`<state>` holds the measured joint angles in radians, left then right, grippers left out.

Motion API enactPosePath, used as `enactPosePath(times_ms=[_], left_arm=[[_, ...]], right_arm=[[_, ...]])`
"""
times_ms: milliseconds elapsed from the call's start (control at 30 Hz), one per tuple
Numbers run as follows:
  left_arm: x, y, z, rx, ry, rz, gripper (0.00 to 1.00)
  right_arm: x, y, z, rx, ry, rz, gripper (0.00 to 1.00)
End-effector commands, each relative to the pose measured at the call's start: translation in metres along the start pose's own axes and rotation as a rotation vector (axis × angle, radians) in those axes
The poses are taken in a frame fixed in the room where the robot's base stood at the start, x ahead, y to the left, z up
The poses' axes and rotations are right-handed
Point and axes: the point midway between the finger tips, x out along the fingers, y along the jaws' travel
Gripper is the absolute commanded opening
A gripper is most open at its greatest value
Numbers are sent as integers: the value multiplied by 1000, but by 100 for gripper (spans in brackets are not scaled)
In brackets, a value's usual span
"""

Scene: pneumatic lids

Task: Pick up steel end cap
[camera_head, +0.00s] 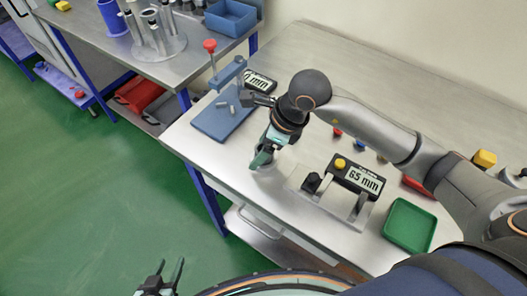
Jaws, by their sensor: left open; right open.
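My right gripper (262,160) is low over the metal workbench (250,186), beside the blue press, with its fingers pointing down toward the bench's front edge. It is open. A pale grey spot shows at its fingertips, too small and covered to identify. Small steel-coloured pieces (221,104) are on the base of the blue press (214,122); I cannot tell whether one is the steel end cap. My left gripper (171,270) is open and empty at the bottom of the view, over the green floor and far from the bench parts.
A measuring fixture with a "65 mm" display (364,180) stands right of my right gripper. A green tray (410,226) is at the front right. Small coloured parts and a yellow block (484,158) lie behind. A side bench (190,62) holds a blue bin (230,17).

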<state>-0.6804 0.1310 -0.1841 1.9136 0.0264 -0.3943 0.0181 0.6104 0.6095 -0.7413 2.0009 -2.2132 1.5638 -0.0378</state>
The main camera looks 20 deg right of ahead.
Motion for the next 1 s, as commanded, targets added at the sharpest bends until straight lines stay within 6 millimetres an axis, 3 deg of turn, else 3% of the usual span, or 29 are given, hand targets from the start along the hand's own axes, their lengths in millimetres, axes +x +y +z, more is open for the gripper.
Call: enactPosePath(times_ms=[133, 833, 1000], left_arm=[[0, 0, -1, 0, 2, 0, 50], [0, 0, -1, 0, 3, 0, 50], [0, 0, -1, 0, 3, 0, 50]], right_arm=[[0, 0, 0, 0, 0, 0, 81], [-1, 0, 0, 1, 1, -1, 2], [-1, 0, 0, 1, 1, -1, 0]])
